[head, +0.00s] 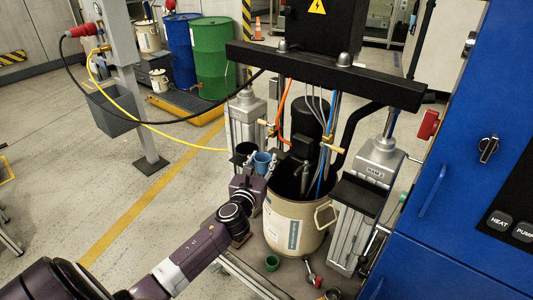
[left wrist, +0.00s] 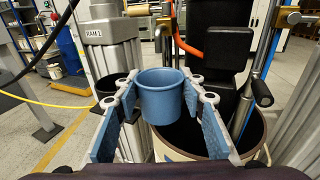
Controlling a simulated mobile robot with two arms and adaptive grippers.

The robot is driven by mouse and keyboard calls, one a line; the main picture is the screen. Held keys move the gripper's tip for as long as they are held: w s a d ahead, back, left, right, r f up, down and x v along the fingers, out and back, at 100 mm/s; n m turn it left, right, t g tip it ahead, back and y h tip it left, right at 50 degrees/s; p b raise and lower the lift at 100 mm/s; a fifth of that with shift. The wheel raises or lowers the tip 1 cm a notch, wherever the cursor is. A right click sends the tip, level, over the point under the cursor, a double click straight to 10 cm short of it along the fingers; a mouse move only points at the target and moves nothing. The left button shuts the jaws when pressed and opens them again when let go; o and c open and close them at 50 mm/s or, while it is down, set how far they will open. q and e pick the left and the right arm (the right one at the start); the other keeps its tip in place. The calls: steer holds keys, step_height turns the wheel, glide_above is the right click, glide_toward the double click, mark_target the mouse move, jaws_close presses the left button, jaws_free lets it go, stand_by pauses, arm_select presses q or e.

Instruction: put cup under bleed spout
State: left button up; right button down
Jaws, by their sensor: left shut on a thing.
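A blue cup (head: 262,163) is held upright in my left gripper (head: 254,174). In the left wrist view the cup (left wrist: 162,100) sits between the two blue-padded fingers of the left gripper (left wrist: 162,88), which are shut on its sides. The cup is beside the left rim of the open beige drum (head: 290,222), near the left ram column (head: 246,118). The black pump (head: 308,124) stands down in the drum. My right gripper is not in view.
A dark cup-like holder (left wrist: 109,84) is just left of the cup. The right ram column (head: 375,165), orange and blue hoses, and the black crossbeam (head: 325,75) crowd the space. A small green cup (head: 272,263) stands on the base before the drum.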

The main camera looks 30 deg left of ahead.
mark_target(265, 157)
arm_select(q)
steer(key=x, duration=0.4)
steer(key=shift+w+r, duration=0.1)
steer(key=shift+r, duration=0.05)
steer(key=shift+w+a+f, duration=0.1)
steer(key=shift+w+f, duration=0.1)
steer(key=shift+f, duration=0.05)
steer(key=shift+s, duration=0.1)
steer(key=shift+f, duration=0.25)
steer(key=o, duration=1.1)
steer(key=shift+c, duration=0.2)
steer(key=shift+r, duration=0.1)
